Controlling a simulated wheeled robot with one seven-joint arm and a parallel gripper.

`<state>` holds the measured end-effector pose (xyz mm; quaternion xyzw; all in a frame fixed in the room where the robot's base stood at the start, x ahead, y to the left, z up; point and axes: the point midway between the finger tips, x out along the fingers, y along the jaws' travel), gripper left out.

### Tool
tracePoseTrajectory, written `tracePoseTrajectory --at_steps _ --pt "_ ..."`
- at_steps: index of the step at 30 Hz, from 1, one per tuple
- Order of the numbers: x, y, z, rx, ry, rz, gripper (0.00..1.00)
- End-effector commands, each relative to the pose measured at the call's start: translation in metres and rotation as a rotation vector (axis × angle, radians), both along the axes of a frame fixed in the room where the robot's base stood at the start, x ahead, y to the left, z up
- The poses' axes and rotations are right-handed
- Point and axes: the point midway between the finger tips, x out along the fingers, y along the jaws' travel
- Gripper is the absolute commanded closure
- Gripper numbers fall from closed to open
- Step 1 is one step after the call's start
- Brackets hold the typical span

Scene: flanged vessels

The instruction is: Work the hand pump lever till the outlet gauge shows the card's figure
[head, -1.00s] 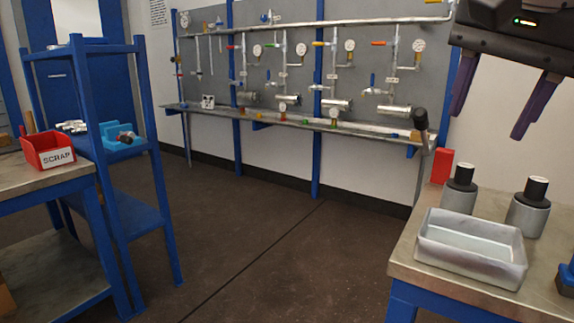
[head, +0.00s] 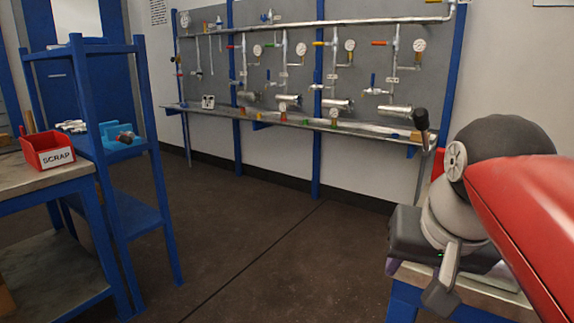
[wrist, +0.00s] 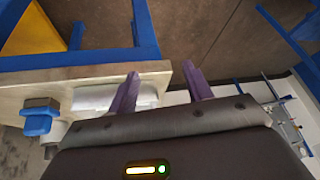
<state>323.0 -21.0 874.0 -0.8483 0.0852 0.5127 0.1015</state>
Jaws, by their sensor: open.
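A lever with a black grip (head: 421,121) stands upright at the right end of the wall rig in the head view. Several round gauges, one at the right (head: 419,45), hang on the grey panel; their readings are too small to read, and I cannot tell which is the outlet gauge.
The right-hand bench (wrist: 60,83) carries a pale tray (wrist: 95,97) and a blue-topped object (wrist: 40,115). A blue shelf rack (head: 160,222) and red SCRAP bin (head: 50,150) stand at left. The middle floor (head: 270,240) is clear.

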Motion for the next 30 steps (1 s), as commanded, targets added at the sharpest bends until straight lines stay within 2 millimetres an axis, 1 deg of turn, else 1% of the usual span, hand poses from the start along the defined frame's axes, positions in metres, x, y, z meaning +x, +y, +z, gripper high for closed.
tracePoseTrajectory --at_steps 1,2,3,6,9,12,16,30 --pt "-0.008 0.005 -0.029 -0.014 0.004 0.043 0.5" --pt "-0.011 0.007 -0.045 -0.022 0.004 0.068 0.5" --pt "-0.016 0.01 -0.065 -0.033 0.001 0.1 0.5" --pt "-0.028 0.015 -0.11 -0.057 -0.002 0.168 0.5" --pt "-0.038 0.019 -0.142 -0.075 -0.006 0.216 0.5" --pt "-0.045 0.021 -0.16 -0.084 -0.008 0.243 0.5" --pt "-0.047 0.021 -0.167 -0.088 -0.009 0.253 0.5" --pt "-0.046 0.021 -0.166 -0.087 -0.008 0.252 0.5"
